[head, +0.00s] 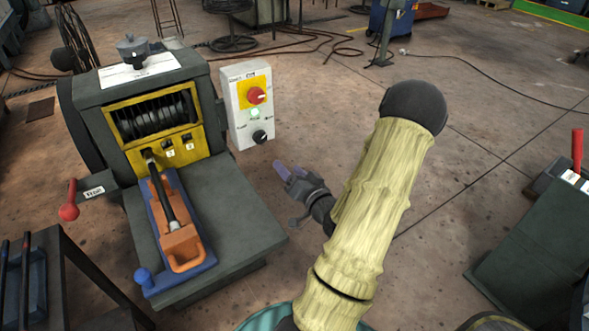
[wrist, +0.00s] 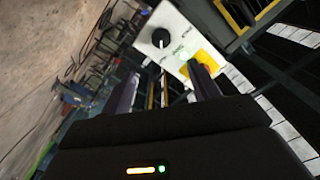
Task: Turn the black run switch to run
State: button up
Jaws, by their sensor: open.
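The black run switch (head: 260,137) is a round knob low on a pale grey control box (head: 239,128) at the right side of the machine. In the wrist view the black knob (wrist: 160,38) shows on the box, up and between the fingers' line. A red rotary switch on a yellow plate (head: 256,95) sits above it, with a green lamp (head: 254,114) between. My gripper (head: 280,170) is open and empty, to the lower right of the box and apart from it. Its two purple-grey fingers also show in the wrist view (wrist: 163,88). The knob's exact setting is too small to read.
The green machine (head: 205,208) carries an orange and blue tool with a black bar (head: 172,215) on its bed. A red-knobbed lever (head: 69,211) sticks out at left. A dark green cabinet (head: 535,235) stands at right. The floor between is clear.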

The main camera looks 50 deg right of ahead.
jog(key=p+v, duration=0.2)
jog(key=p, duration=0.2)
jog(key=shift+a, duration=0.1)
dwell(0.6)
jog(key=shift+w, duration=0.15)
